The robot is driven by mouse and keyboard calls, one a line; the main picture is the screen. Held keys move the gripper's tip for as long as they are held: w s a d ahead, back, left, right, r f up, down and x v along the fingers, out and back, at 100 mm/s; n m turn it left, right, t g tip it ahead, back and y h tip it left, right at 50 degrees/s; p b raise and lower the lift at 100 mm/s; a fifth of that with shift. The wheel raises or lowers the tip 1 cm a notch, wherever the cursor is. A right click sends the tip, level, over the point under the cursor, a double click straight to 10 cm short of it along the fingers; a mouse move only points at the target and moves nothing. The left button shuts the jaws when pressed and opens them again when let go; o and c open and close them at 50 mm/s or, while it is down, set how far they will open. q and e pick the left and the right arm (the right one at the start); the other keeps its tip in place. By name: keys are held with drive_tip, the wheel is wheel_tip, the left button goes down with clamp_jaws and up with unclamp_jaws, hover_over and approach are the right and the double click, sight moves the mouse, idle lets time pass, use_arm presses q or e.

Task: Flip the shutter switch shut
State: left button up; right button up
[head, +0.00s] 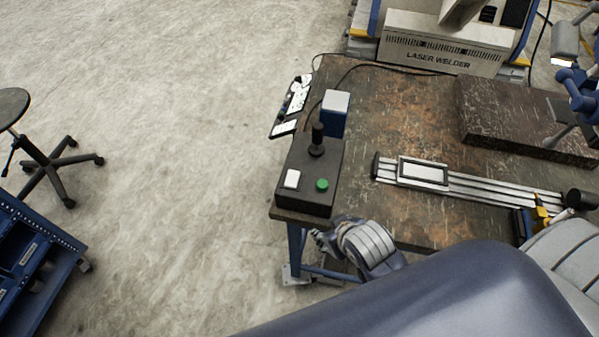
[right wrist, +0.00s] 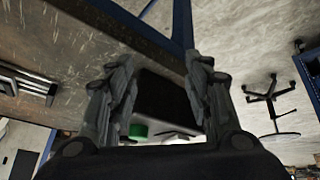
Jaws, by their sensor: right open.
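The black control box (head: 305,200) stands at the near left corner of the workbench. On its top are a white switch (head: 291,179), which I take as the shutter switch, a green button (head: 321,185) and a black joystick (head: 317,140). I cannot tell which way the switch is set. My right gripper (head: 318,238) is just off the bench's near edge, below the box in the head view, and apart from the switch. In the right wrist view my right gripper (right wrist: 162,62) is open and empty, with the box and green button (right wrist: 138,131) showing between its fingers. My left gripper is out of view.
A blue and white block (head: 334,113) stands behind the box. A metal rail with a slide (head: 423,171) lies to the right, before a dark stone slab (head: 520,120). A laser welder (head: 440,52) stands beyond the bench.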

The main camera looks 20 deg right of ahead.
drive_tip(key=w+a+r+n+t+y, duration=0.1)
drive_tip(key=w+a+r+t, duration=0.25)
drive_tip(key=w+r, duration=0.4)
drive_tip(key=w+a+r+n+t+y, duration=0.1)
drive_tip(key=w+a+r+t+y, duration=0.3)
drive_tip(key=r, duration=0.6)
drive_tip(key=w+a+r+n+t+h, duration=0.1)
drive_tip(key=w+a+r+n+t, duration=0.15)
drive_tip(key=w+r+t, duration=0.45)
drive_tip(key=s+a+r+n+g+y, duration=0.2)
drive_tip(key=a+r+n+g+y, duration=0.2)
drive_tip(key=a+r+n+y, duration=0.7)
drive_tip(key=s+a+n+g+y, duration=0.5)
drive_tip(key=s+a+n+g, duration=0.4)
drive_tip(key=g, duration=0.4)
drive_tip(key=n+g+h, duration=0.3)
drive_tip(key=g+h, duration=0.1)
drive_tip(key=h, duration=1.6)
approach(290, 184)
drive_tip(key=shift+t, duration=0.25)
drive_tip(key=f+p, duration=0.1)
drive_tip(key=f, duration=0.2)
drive_tip(key=f+p, duration=0.2)
drive_tip(key=f, duration=0.2)
drive_tip(key=shift+s+d, duration=0.15)
drive_tip(key=shift+s, duration=0.05)
drive_tip(key=shift+f, duration=0.55)
